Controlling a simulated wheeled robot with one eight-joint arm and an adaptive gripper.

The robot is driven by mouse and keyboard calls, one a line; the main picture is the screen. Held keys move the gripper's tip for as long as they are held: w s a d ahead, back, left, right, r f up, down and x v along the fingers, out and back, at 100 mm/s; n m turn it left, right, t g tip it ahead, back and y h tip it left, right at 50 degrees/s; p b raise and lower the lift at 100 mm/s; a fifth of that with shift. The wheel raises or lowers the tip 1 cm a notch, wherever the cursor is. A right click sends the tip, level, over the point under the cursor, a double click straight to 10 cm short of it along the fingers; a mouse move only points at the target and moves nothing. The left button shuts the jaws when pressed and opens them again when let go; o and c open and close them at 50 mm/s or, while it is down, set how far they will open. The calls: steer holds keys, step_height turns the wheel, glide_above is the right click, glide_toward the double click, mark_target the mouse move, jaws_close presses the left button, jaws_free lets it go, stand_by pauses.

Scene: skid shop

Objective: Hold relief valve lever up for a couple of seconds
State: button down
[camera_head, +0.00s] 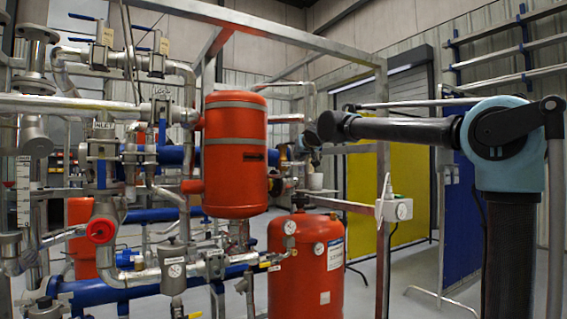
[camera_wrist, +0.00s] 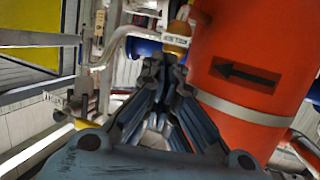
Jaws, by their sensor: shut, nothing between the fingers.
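My gripper (camera_wrist: 163,72) shows in the wrist view with its two fingers together and nothing between them. Just beyond the fingertips is a brass-coloured fitting (camera_wrist: 177,42) with a small white label, beside the orange tank (camera_wrist: 245,55). It may be the relief valve; I cannot make out its lever clearly, and the fingers hide part of this area. I cannot tell whether the fingertips touch the fitting. In the head view my gripper (camera_head: 312,141) is small and dark, at the end of my arm, just right of the hanging orange tank (camera_head: 235,170).
A second orange tank (camera_head: 307,262) with gauges stands below. Dense pipework (camera_head: 120,110) fills the left. The floor at right is mostly open.

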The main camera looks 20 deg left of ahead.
steer(key=shift+s+d, duration=1.15)
steer(key=shift+d, duration=0.2)
steer(key=s+d+f+m+g+h, duration=0.1)
steer(key=s+d+f+h, duration=0.2)
steer(key=d+f, duration=0.7)
steer(key=s+d+f+m+g+h, duration=0.1)
steer(key=s+d+f+m+h, duration=0.15)
steer(key=d+f, duration=0.75)
steer(key=s+d+f+m+g+h, duration=0.15)
steer(key=s+d+f, duration=0.3)
steer(key=d, duration=1.05)
steer(key=s+d+f+g, duration=0.3)
steer(key=s+d+f, duration=0.3)
steer(key=s+f, duration=0.8)
steer(key=s+d+f+m+g+h, duration=0.1)
steer(key=s+d+f+g, duration=0.3)
steer(key=s+f, duration=1)
steer(key=d+f, duration=0.3)
steer(key=shift+s+f, duration=0.15)
steer(key=shift+s, duration=0.15)
steer(key=shift+d, duration=0.1)
